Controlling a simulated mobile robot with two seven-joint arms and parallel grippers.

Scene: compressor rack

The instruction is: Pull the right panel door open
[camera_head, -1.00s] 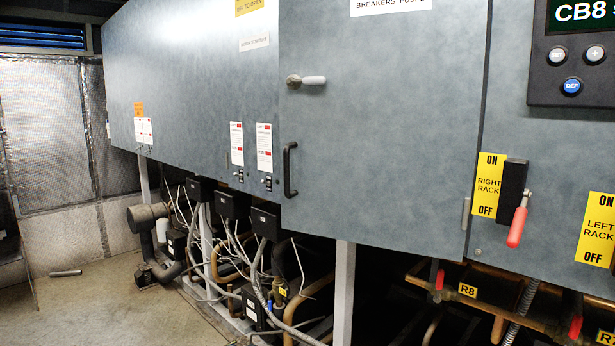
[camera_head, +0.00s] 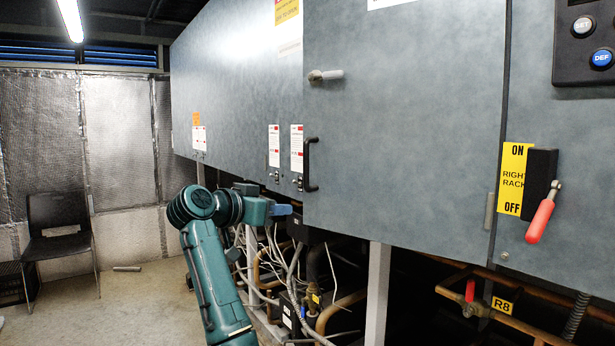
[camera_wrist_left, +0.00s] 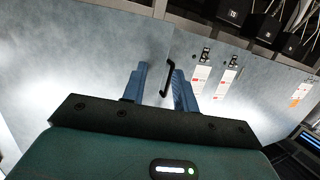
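The grey panel door (camera_head: 405,130) is closed, flush with the cabinet front. It has a black bar handle (camera_head: 310,165) low on its left edge and a light lever latch (camera_head: 325,75) above, lying horizontal. My left gripper (camera_head: 284,209) is just below and left of the handle in the head view. In the left wrist view its two blue fingers (camera_wrist_left: 158,88) are apart, with nothing held. The black handle (camera_wrist_left: 169,76) shows in the gap between them there, seemingly beyond the fingertips. My right gripper is out of view.
Pipes, cables and black boxes (camera_head: 310,230) fill the space under the cabinet, beside a grey post (camera_head: 377,290). A red-handled switch (camera_head: 541,215) is at the right. A black chair (camera_head: 60,230) stands at the far left. The floor there is mostly clear.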

